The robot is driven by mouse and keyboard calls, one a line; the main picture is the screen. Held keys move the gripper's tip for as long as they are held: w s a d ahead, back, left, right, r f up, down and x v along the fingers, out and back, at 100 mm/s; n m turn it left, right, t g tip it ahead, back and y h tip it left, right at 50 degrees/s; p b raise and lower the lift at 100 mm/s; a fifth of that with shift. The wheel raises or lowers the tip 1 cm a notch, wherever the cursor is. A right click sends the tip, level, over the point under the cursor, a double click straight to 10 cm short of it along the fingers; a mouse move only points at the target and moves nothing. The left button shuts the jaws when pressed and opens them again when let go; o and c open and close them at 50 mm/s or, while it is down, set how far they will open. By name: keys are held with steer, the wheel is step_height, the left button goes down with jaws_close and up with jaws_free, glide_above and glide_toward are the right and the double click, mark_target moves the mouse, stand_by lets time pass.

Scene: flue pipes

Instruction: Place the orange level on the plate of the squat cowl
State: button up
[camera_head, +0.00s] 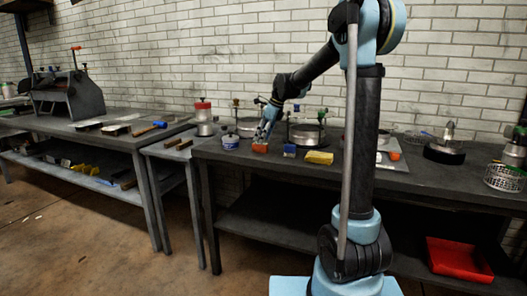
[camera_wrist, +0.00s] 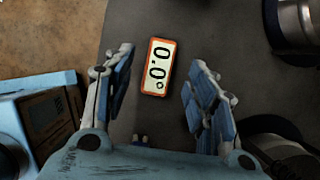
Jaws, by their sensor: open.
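The orange level (camera_wrist: 157,67) lies on the dark bench top, its pale display face up and reading 0.0°. In the head view it shows as a small orange block (camera_head: 260,148) near the bench's front edge. My gripper (camera_wrist: 163,58) is open, with one finger on each side of the level and gaps on both sides; it is not holding it. In the head view my gripper (camera_head: 264,138) points down right above the level. Round metal pieces with upright stems, one behind the gripper (camera_head: 247,125) and one to its right (camera_head: 307,134), stand on the bench; I cannot tell which is the squat cowl.
A blue block (camera_head: 289,151) and a yellow sponge-like block (camera_head: 319,158) lie right of the level. In the wrist view, a metal cylinder (camera_wrist: 298,20) stands close at the upper right.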

mark_target(260, 148)
steer(key=x, duration=0.4)
steer(key=shift+s+f, duration=0.2)
steer(key=shift+f, duration=0.3)
jaws_close()
